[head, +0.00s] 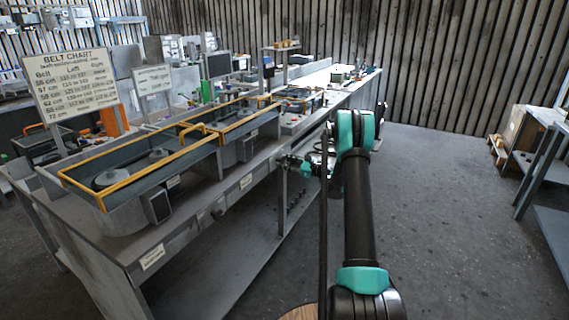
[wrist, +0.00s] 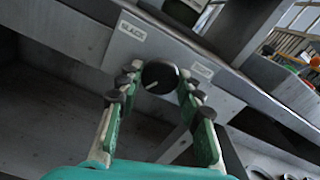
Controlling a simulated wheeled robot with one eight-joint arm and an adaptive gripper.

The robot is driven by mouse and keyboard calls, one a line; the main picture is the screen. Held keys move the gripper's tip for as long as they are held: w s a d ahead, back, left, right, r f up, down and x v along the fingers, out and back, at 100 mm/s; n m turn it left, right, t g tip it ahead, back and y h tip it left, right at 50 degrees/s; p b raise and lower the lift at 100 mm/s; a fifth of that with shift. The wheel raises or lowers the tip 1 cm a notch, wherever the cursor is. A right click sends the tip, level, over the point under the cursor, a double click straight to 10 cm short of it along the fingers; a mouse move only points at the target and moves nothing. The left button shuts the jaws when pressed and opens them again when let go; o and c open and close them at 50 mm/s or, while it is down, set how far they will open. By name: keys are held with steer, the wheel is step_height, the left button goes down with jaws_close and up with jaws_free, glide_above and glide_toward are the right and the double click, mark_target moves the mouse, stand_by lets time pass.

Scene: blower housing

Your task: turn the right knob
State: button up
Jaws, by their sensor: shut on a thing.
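A round black knob (wrist: 160,75) with a white pointer line sits on a grey front panel in the wrist view. Its pointer slants toward the lower left. A label reading SLACK (wrist: 132,31) is left of the knob, and a smaller label (wrist: 202,70) is on its right. My gripper (wrist: 160,82) is shut on the knob, with one green, dark-tipped finger on each side of it. In the head view, my gripper (head: 285,161) reaches left to the bench front. The knob cannot be made out there.
The long grey workbench (head: 208,228) carries yellow-rimmed trays (head: 130,183) along its top. A belt chart sign (head: 72,82) stands at the back left. A dark upright post (wrist: 242,30) rises near the knob. Open floor (head: 440,200) lies to the right, before a blue-grey rack (head: 538,170).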

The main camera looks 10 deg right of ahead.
steer(key=n, duration=0.5)
steer(key=shift+n, duration=0.4)
steer(key=n, duration=1)
steer(key=shift+n, duration=0.4)
steer(key=n, duration=0.4)
steer(key=shift+n, duration=0.4)
steer(key=o, duration=1.2)
steer(key=shift+c, duration=0.2)
